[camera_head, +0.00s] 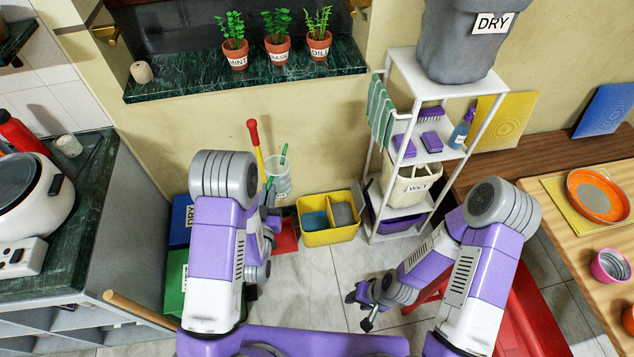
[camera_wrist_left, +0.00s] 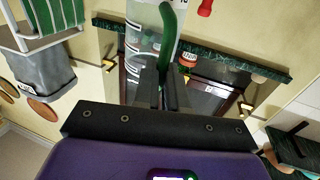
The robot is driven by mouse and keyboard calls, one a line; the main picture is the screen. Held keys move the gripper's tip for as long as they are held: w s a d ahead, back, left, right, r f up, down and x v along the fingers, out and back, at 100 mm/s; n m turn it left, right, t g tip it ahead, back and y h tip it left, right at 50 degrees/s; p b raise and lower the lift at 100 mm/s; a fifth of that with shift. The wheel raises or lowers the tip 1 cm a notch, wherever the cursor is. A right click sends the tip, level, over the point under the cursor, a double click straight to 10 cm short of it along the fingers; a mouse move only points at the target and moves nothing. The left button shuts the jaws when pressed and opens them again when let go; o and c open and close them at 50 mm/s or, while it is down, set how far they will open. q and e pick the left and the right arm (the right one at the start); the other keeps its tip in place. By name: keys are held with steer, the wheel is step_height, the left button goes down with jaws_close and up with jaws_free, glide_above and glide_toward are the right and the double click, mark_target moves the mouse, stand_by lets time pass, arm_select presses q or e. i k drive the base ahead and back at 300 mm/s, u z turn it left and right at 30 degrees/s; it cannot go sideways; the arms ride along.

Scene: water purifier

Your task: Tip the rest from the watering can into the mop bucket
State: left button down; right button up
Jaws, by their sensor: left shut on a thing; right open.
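The watering can (camera_head: 281,178) is clear with green parts. It hangs in front of the back wall, left of the mop bucket and above floor level. My left gripper (camera_head: 272,207) is at its side, largely hidden by my forearm. In the left wrist view the left gripper (camera_wrist_left: 165,97) is shut on the can's green handle (camera_wrist_left: 169,38); the clear striped body (camera_wrist_left: 143,42) shows beside it. How much water it holds I cannot tell. The yellow mop bucket (camera_head: 326,238) stands on the floor with a blue and a grey compartment. My right gripper (camera_head: 361,305) is open and empty, low at right.
A white rack (camera_head: 437,157) stands right of the bucket, holding a WET bag (camera_head: 409,185) and a grey DRY bin (camera_head: 458,45). A red and yellow handle (camera_head: 255,141) rises beside the can. Blue (camera_head: 180,235) and green bins stand left. Floor tiles before the bucket are clear.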

mark_target(324, 221)
steer(key=k, duration=0.6)
steer(key=z, duration=0.2)
steer(key=i, duration=1.65)
steer(key=u, duration=0.15)
